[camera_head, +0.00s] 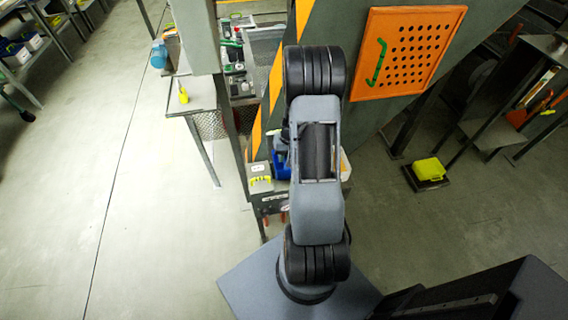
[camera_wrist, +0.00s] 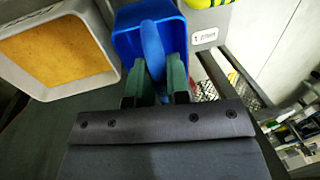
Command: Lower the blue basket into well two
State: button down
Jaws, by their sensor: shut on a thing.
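The blue basket (camera_wrist: 126,42) is at the top middle of the wrist view, with its upright blue handle (camera_wrist: 153,48) between the two green fingers. My gripper (camera_wrist: 157,72) is shut on this handle. In the head view, part of the blue basket (camera_head: 281,166) shows left of my arm, over or on a small stand; the arm hides the rest of it and most of the gripper. I cannot make out well two in either view, nor tell whether the basket's underside touches anything.
A pale square tray with an orange-brown filling (camera_wrist: 60,52) is left of the basket. A white label (camera_wrist: 204,37) and a yellow object (camera_wrist: 203,3) are to its right. In the head view, an orange perforated panel (camera_head: 408,52) stands behind right. Open floor (camera_head: 140,240) lies left.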

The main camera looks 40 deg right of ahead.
jog(key=shift+f+b, duration=5.55)
jog(key=shift+f, duration=2.1)
jog(key=shift+f+b, duration=0.8)
jog(key=shift+b, duration=0.15)
jog(key=c, duration=1)
grip_release()
jog(key=shift+o, duration=0.4)
jog(key=o, duration=0.3)
jog(key=shift+d+r, duration=0.1)
jog(key=shift+r, duration=0.05)
